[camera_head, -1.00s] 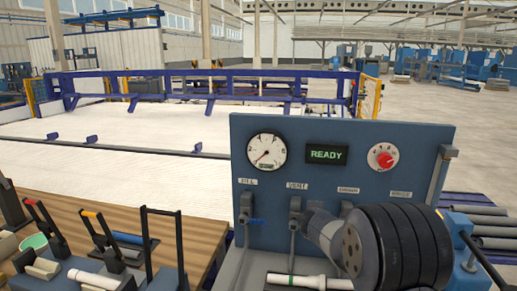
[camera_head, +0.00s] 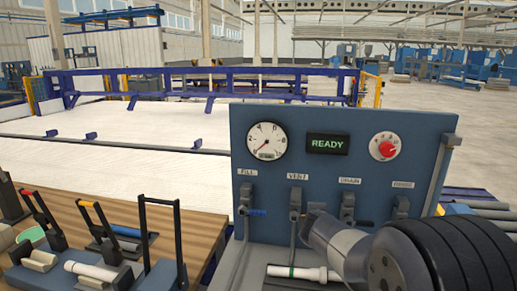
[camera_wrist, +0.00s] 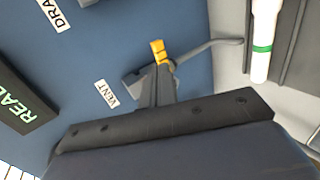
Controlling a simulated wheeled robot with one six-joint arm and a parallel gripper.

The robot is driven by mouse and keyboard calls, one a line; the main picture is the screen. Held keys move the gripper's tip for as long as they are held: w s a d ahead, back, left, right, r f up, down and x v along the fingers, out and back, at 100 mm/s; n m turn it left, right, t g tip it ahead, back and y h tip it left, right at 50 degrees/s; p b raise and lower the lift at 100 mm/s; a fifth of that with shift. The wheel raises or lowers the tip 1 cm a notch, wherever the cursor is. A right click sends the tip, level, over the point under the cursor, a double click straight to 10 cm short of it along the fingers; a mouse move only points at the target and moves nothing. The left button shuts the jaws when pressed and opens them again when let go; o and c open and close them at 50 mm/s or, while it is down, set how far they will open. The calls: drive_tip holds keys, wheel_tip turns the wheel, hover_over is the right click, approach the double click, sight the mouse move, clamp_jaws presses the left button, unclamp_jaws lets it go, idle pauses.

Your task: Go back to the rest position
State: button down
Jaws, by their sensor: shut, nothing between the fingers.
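My gripper (camera_wrist: 158,52) shows in the wrist view with its yellow-tipped fingers together and nothing between them. Behind the fingertips is a grey valve with a lever (camera_wrist: 215,44), near the VENT label (camera_wrist: 107,93); I cannot tell the gap between them. In the head view my arm reaches in from the lower right, in front of the blue panel (camera_head: 262,187), and it hides my fingertips. The VENT valve (camera_head: 295,204) stands on the panel just left of my wrist.
The panel carries a gauge (camera_head: 266,140), a READY display (camera_head: 327,144), a red knob (camera_head: 387,149) and several valves. A white pipe with a green band (camera_head: 305,273) lies at its foot. A wooden bench (camera_head: 190,228) with clamps stands left.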

drive_tip(key=shift+w, duration=0.1)
drive_tip(key=w+p, duration=0.2)
drive_tip(key=w, duration=0.1)
drive_tip(key=w+d+p, duration=0.1)
drive_tip(key=w+p, duration=0.1)
drive_tip(key=w, duration=0.2)
drive_tip(key=shift+d, duration=0.2)
drive_tip(key=shift+s+f+b, duration=0.15)
drive_tip(key=shift+f+b, duration=0.4)
drive_tip(key=shift+f, duration=0.05)
